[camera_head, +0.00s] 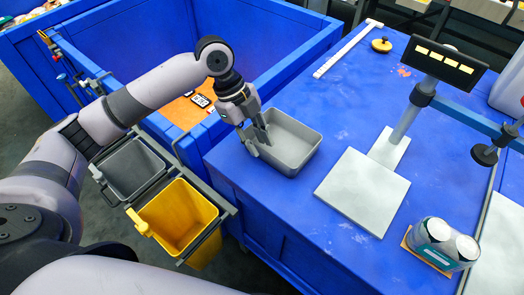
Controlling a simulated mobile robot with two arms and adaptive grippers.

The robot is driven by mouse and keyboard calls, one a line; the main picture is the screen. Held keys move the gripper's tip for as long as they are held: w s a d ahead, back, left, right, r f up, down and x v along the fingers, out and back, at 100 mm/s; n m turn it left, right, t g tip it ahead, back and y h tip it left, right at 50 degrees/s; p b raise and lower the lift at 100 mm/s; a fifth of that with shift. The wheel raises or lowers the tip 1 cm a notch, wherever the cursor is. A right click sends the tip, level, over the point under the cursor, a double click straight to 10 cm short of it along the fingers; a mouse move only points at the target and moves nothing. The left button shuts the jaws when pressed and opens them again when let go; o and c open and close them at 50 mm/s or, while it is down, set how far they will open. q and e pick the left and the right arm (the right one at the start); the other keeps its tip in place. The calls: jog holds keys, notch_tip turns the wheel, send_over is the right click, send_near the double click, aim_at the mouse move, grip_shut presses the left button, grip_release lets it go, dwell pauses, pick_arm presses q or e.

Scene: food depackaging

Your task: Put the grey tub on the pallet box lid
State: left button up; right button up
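The grey tub (297,157) is an open, empty rectangular container. It is at the near left part of the broad blue surface, which looks like the pallet box lid (290,215). I cannot tell whether its base touches the surface or hangs just above it. My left gripper (257,143) is at the tub's left wall, with one finger inside the rim and one outside, and looks shut on that wall. The fingers hide part of the wall. My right gripper is not in view.
A scale with a pale plate (362,192) and a display (443,62) stands right of the tub. Packaged cans (440,245) are at the near right. A yellow bin (178,218) and a grey bin (132,168) hang by the open blue box (275,30).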

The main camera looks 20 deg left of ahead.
pick_arm(q)
jog(key=b+v, duration=0.1)
jog(key=v, duration=0.7)
